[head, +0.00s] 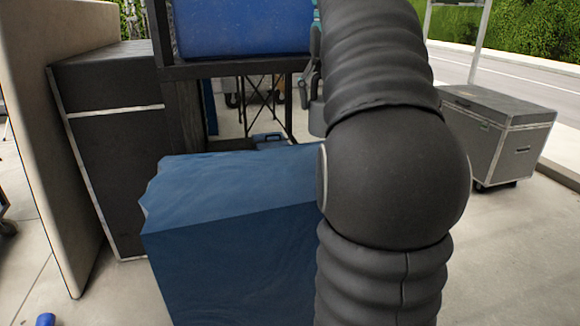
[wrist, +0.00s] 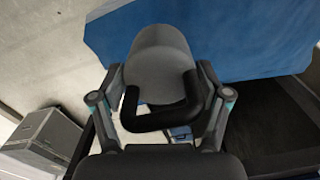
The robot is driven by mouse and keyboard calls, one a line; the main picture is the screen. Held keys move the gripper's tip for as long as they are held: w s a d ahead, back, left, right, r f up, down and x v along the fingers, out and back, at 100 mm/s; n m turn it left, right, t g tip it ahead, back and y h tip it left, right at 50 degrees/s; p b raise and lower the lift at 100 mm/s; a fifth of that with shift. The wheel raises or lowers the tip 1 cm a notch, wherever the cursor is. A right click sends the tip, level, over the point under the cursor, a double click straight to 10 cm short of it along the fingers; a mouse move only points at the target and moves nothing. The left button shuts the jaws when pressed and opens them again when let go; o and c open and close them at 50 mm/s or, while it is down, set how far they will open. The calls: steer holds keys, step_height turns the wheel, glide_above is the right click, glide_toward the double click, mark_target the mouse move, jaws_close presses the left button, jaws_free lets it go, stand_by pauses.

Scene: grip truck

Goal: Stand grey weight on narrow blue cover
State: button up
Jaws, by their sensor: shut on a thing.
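The grey weight (wrist: 160,52) has a rounded body and a dark handle (wrist: 160,120) in the wrist view. My gripper (wrist: 160,88) is shut on it, one finger on each side. In the head view my arm hides most of the gripper (head: 308,85), and a grey part of the weight (head: 317,116) shows left of the arm. A blue cover (head: 235,185) with a flat top and an uneven left edge stands in front. It also shows in the wrist view (wrist: 240,40), behind the weight in the picture. I cannot tell whether the weight touches it.
A dark frame holds a bright blue bin (head: 243,28) behind the cover. A dark cabinet (head: 115,150) and a beige panel (head: 45,130) stand at left. A grey case (head: 497,135) stands at right on pale ground. The visible cover top is clear.

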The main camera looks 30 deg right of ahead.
steer(key=shift+d, duration=0.15)
steer(key=shift+w+f, duration=0.1)
steer(key=shift+w+a+f+b, duration=0.35)
steer(key=shift+w+a+f, duration=0.35)
steer(key=shift+w+f, duration=1)
steer(key=shift+w+a+f+b, duration=0.35)
steer(key=shift+w+a+f, duration=0.4)
steer(key=shift+w+f, duration=1)
steer(key=shift+w+a+f+b, duration=0.35)
steer(key=shift+w+a+f, duration=0.35)
steer(key=shift+w+f, duration=1)
steer(key=shift+s+f, duration=0.2)
steer(key=shift+f, duration=0.05)
steer(key=o, duration=1.8)
steer(key=shift+f, duration=0.1)
